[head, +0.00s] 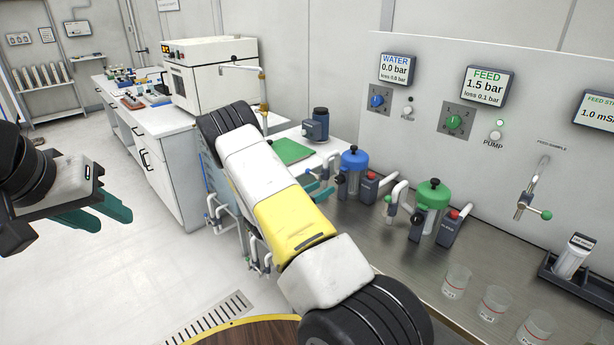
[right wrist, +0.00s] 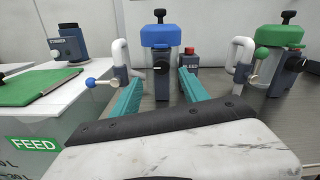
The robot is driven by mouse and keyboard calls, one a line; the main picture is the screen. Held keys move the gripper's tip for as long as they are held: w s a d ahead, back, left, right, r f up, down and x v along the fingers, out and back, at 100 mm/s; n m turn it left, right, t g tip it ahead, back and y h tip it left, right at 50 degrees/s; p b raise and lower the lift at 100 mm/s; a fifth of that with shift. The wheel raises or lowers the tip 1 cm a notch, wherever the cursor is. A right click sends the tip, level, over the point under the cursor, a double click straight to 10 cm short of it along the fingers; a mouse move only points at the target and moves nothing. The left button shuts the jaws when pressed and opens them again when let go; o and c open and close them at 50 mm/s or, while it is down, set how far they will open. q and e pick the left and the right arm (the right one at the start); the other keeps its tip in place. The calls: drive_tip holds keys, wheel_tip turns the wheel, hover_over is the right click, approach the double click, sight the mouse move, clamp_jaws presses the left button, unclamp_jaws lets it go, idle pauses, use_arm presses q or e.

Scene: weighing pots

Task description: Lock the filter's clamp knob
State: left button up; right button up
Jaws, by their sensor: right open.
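Two small filters stand on the steel counter. One has a blue lid (head: 354,158) and a clear body, and the other has a green lid (head: 433,192). In the right wrist view the blue lid (right wrist: 160,36) is straight ahead, with a black knob (right wrist: 160,14) on top and a dark handle (right wrist: 161,66) on its front. The green lid (right wrist: 280,36) is at the right with its own black knob (right wrist: 290,16). My right gripper (right wrist: 161,92) is open, its teal fingers apart in front of the blue-lidded filter. My left gripper (head: 103,212) is open and empty, away from the counter.
White bent pipes (right wrist: 121,60) flank the blue-lidded filter, one with a blue ball handle. A red-topped bleed block (right wrist: 190,60) stands just behind right. A green board (head: 291,151) lies left of the filters. Several glass beakers (head: 456,282) stand at the counter's front right.

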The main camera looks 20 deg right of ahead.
sight(337, 180)
drive_tip(key=x, duration=0.6)
drive_tip(key=shift+d, duration=0.35)
clamp_jaws()
